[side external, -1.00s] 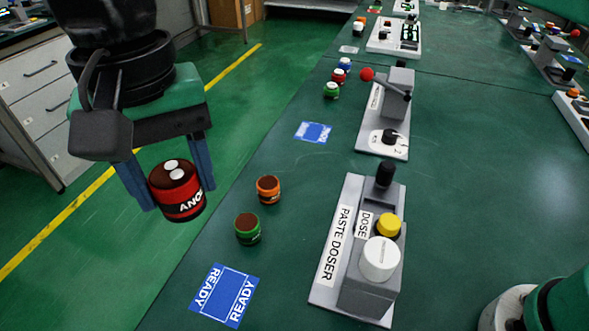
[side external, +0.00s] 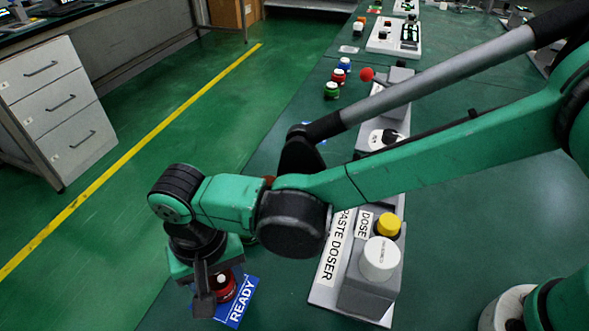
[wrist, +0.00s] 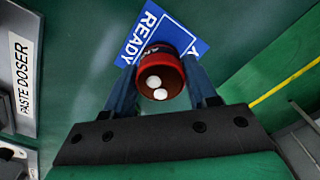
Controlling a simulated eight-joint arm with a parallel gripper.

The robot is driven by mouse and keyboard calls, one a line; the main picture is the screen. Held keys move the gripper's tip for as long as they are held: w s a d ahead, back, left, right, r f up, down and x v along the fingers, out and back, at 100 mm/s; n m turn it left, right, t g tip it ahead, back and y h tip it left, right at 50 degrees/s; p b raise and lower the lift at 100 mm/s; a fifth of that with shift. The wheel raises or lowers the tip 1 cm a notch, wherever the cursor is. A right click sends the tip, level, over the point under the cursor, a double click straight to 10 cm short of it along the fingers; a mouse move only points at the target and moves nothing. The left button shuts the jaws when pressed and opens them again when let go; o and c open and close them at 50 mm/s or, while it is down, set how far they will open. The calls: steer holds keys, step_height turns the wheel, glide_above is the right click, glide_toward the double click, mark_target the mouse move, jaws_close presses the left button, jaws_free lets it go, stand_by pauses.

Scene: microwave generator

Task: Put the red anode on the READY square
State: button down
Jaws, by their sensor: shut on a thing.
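The red anode (side external: 223,288) is a red cylinder with a dark top and two white dots. My gripper (side external: 220,294) is shut on it, pointing down. In the wrist view the anode (wrist: 159,75) sits between the two blue fingers of my gripper (wrist: 157,84). The blue READY square (side external: 240,304) lies on the green table near its front left edge, partly hidden by my gripper and the anode. In the wrist view the READY square (wrist: 150,28) shows behind the anode, which overlaps it. I cannot tell whether the anode touches it.
The paste doser (side external: 371,278) stands right of the square, with a yellow button and white knob; it also shows in the wrist view (wrist: 22,75). My arm hides most of the orange and green anodes. Further back are several small cylinders (side external: 338,76). The table's left edge is close.

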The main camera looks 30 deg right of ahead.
steer(key=shift+f, duration=0.35)
steer(key=shift+f, duration=0.15)
steer(key=shift+c, duration=1.3)
jaws_free()
